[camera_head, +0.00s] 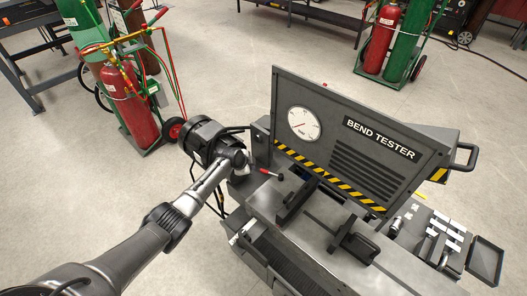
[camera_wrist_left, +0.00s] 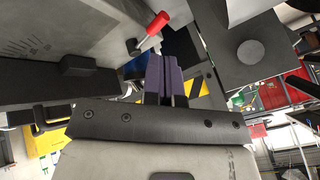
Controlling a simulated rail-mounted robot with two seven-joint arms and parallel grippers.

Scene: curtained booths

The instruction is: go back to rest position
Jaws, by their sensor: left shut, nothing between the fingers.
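My left arm comes in from the left in the head view, and its wrist reaches the left side of the grey bend tester (camera_head: 350,130). The left gripper's fingers are hard to make out there, behind the wrist. In the left wrist view the left gripper (camera_wrist_left: 164,62) shows as dark purplish fingers, closed together and empty. A red-handled lever (camera_head: 270,172) on the tester is just right of my wrist. It also shows in the left wrist view (camera_wrist_left: 152,30), close above the fingers. My right gripper is not in view.
A cart with red and green gas cylinders (camera_head: 130,105) stands behind my arm at left. More cylinders (camera_head: 382,40) stand at the back right. Small tools and pale pieces (camera_head: 440,235) lie right of the tester. The floor (camera_head: 225,60) between is clear.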

